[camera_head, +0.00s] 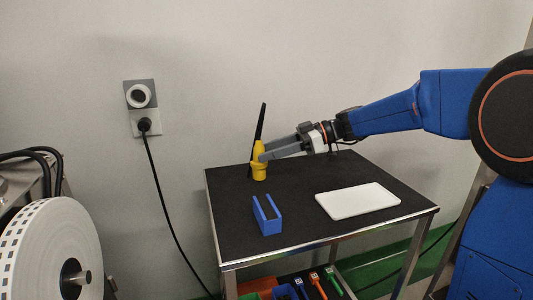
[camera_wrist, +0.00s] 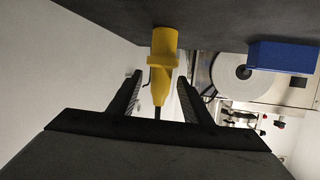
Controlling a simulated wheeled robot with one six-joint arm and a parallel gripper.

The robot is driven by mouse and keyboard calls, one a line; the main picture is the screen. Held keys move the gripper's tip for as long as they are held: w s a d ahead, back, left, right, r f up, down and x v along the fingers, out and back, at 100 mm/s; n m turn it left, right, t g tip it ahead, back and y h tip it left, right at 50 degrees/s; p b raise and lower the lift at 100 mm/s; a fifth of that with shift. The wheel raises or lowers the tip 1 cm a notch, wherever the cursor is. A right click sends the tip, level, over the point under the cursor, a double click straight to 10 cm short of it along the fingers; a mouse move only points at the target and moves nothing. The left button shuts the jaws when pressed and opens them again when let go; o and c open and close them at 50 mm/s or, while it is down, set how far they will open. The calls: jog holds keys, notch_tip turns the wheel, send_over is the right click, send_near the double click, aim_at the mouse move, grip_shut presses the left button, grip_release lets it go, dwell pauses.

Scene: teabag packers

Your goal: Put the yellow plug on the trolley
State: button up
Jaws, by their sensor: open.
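The yellow plug (camera_head: 259,172) stands upright on the black top of the trolley (camera_head: 300,220), near its back left corner. A black length rises from its upper end. My gripper (camera_head: 266,154) reaches in from the right at the plug's upper part. In the wrist view, the plug (camera_wrist: 164,45) has its wide end against the dark trolley top and its narrow end between the two fingers of my open gripper (camera_wrist: 158,80). Gaps show on both sides of the narrow end.
A blue U-shaped holder (camera_head: 268,222) stands at the trolley's front left, and a flat white plate (camera_head: 357,201) lies to its right. Tools with coloured handles (camera_head: 316,283) lie on a lower shelf. A wall socket (camera_head: 146,123) with a black cable and a white reel (camera_head: 40,250) are to the left.

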jog(key=v, duration=1.1)
